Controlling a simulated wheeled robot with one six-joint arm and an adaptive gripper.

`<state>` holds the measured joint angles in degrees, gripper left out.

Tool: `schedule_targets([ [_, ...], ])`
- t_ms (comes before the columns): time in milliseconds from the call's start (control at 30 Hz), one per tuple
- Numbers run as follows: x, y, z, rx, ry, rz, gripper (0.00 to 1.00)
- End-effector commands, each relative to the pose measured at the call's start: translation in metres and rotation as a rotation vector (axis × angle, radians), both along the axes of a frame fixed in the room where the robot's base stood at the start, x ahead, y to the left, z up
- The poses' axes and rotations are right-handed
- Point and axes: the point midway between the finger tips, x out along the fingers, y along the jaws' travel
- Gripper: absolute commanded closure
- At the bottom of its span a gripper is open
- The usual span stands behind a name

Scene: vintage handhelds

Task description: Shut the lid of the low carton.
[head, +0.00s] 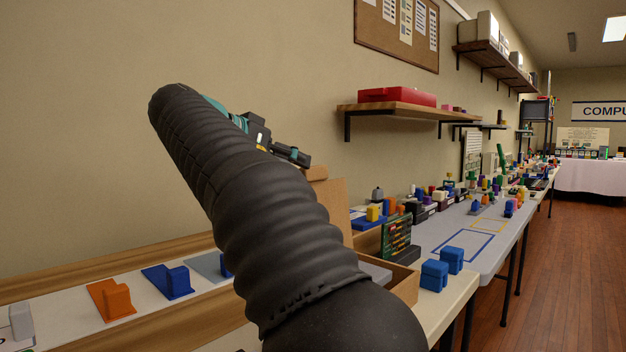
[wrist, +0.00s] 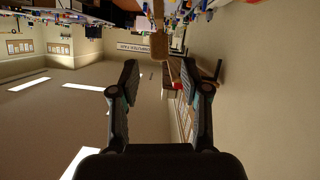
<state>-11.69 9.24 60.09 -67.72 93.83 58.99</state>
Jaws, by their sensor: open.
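The low carton (head: 405,287) stands on the table at the lower middle right of the head view, largely hidden behind my arm. Its tan lid (head: 334,207) stands up, raised off the open top. Part of a grey thing shows inside. My gripper (head: 292,154) is above and left of the lid, partly hidden by my arm, and apart from it as far as I can tell. In the wrist view my gripper (wrist: 159,76) is open with nothing between the fingers. A tan panel, likely the lid (wrist: 171,43), shows beyond the fingertips.
Two blue blocks (head: 442,270) sit right of the carton. A green circuit-board panel (head: 396,238) stands behind it. Orange (head: 112,300) and blue (head: 168,281) pieces lie on the left strip. A wall shelf (head: 405,111) with a red case juts out at upper right.

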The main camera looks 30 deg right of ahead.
Motion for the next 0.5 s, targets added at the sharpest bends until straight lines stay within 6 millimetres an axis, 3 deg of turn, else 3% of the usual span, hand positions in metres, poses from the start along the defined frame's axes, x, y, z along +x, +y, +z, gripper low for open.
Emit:
schedule_targets([
  [233, 0.010, -0.040, -0.018, 0.001, -0.001, -0.004, 0.54],
  [500, 0.016, -0.059, -0.025, 0.001, 0.001, -0.001, 0.54],
])
